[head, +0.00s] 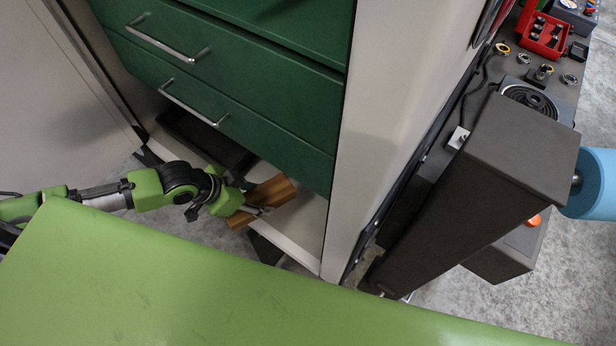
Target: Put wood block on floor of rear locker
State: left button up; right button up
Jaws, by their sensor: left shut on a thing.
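A brown wood block (272,192) is in the jaws of my left gripper (258,208), low at the opening under the green drawers. The gripper is shut on the block, which looks tilted. The light locker floor (304,222) shows to the right of and below the block. I cannot tell whether the block touches that floor. My right gripper is not in view.
Green drawers (215,75) with metal handles hang above the opening. A dark tray (205,140) lies inside at the left. A pale side wall (385,110) bounds the right. A dark machine (490,170) stands further right.

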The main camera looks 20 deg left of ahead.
aim_at(291, 190)
pick_arm(q)
jog(key=w+d+f, duration=0.1)
jog(key=w+d, duration=0.1)
jog(key=w+d+f, duration=0.3)
jog(key=w+d, duration=0.1)
jog(key=w, duration=0.1)
jog(key=shift+d+f+p, duration=0.3)
jog(key=shift+p, duration=0.1)
jog(key=shift+w+d+f, duration=1.1)
jog(key=shift+w+f, duration=0.1)
jog(key=shift+w, duration=0.05)
jog(key=shift+w+d+f, duration=0.15)
jog(key=shift+w+f, duration=0.1)
jog(key=shift+s, duration=0.1)
jog(key=o, duration=1.4)
jog(key=shift+f, duration=0.15)
jog(key=shift+o, duration=0.2)
